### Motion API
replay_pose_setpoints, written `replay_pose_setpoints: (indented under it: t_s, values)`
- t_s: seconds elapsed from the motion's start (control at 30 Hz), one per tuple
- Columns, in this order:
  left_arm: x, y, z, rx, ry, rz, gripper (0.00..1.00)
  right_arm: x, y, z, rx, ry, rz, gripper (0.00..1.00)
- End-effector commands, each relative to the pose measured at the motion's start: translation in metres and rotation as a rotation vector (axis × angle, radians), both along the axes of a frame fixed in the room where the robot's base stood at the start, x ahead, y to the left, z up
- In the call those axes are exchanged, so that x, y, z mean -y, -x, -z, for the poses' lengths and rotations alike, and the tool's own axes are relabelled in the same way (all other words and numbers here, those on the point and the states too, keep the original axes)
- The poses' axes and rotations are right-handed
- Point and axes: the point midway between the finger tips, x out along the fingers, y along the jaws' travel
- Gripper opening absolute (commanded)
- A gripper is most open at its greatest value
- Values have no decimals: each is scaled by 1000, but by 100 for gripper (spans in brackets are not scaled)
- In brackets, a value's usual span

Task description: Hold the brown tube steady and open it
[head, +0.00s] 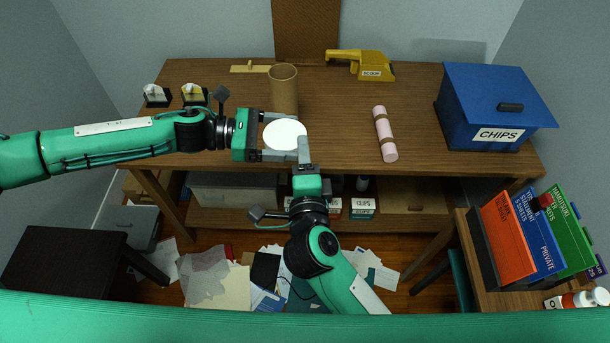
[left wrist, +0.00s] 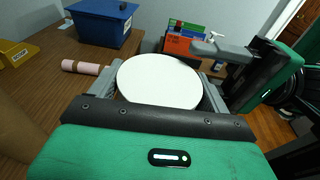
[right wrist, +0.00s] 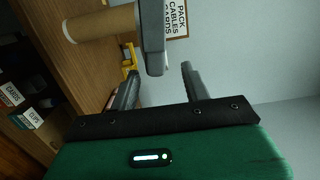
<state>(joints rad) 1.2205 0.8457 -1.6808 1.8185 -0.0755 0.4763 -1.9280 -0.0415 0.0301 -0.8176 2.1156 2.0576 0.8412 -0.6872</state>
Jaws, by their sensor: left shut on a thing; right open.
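The brown tube (head: 286,98) stands upright on the table, and its top end looks open. It also shows lying sideways across the rolled right wrist view (right wrist: 105,23). My left gripper (head: 270,137) is shut on a round white cap (head: 284,135), in front of the tube and apart from it. The white cap (left wrist: 160,80) fills the space between the fingers in the left wrist view. My right gripper (head: 304,155) is open and empty, close beside the cap and the left fingers. The tube's lower part is partly hidden behind the left gripper in the head view.
A pink tube (head: 385,135) lies to the right. A blue CHIPS box (head: 490,105) stands at the table's right end, and a yellow scoop (head: 368,65) at the back. Small stands (head: 156,96) are at the left. The table between pink tube and box is clear.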

Motion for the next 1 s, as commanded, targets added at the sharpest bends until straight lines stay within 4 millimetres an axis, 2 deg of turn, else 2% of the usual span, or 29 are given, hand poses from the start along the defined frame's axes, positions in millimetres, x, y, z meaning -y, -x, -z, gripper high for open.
replay_pose_setpoints:
  t_s: [0.1,0.3,0.7,0.77,0.93,1.0]
  values:
    - [0,0,0,0,0,0,53,-2,-22,0,0,1,1,47]
    - [0,0,0,0,0,0,53,-5,-45,0,0,2,0,47]
    - [0,0,0,0,0,0,53,-5,-52,0,0,1,0,47]
    - [0,0,0,0,0,0,53,-5,-52,0,-1,1,1,37]
    - [0,0,0,0,0,0,53,-5,-52,0,0,1,0,4]
    - [0,0,0,0,0,0,53,-5,-52,0,0,1,0,0]
